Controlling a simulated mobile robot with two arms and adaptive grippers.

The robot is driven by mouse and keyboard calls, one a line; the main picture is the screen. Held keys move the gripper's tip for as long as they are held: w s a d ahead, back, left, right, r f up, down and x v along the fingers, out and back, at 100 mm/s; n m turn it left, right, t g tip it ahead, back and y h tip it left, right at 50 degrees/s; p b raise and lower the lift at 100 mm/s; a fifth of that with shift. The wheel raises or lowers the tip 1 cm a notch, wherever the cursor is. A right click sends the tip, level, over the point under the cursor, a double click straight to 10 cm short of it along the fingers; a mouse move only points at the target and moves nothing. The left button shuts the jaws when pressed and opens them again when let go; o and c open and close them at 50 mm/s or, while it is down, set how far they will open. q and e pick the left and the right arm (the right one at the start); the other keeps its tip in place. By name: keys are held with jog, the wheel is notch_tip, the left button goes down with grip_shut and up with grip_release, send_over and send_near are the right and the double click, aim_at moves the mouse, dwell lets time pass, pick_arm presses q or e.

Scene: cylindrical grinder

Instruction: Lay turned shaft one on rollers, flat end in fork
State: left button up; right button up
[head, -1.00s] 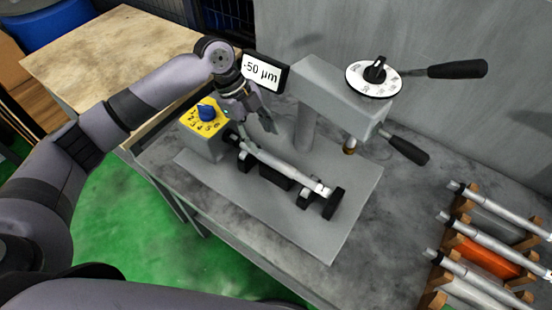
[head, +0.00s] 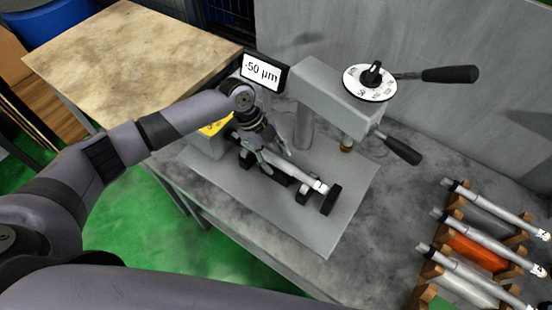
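A light metal turned shaft (head: 302,178) lies on the black roller supports of the grey bench fixture (head: 330,228), sloping from upper left to lower right in the head view. Its lower-right end is at a black upright block (head: 331,199), probably the fork; I cannot tell how it sits there. My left gripper (head: 276,160) points down over the shaft's middle. Its fingers look spread, one on each side of the shaft; any contact is unclear. The gripper partly hides the shaft and its upper-left end. My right gripper is out of view.
A wooden rack (head: 428,268) at the right holds several similar shafts, with orange and grey panels. The grinder head (head: 325,92) with dial and black-handled levers overhangs the fixture. A display (head: 263,71) reads -50 µm. A yellow panel (head: 214,128) is partly behind my arm.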

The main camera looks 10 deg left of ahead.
pick_arm(q)
grip_shut()
dwell(0.4)
dwell(0.4)
jog(key=shift+w+r, duration=0.15)
jog(key=shift+r, duration=0.1)
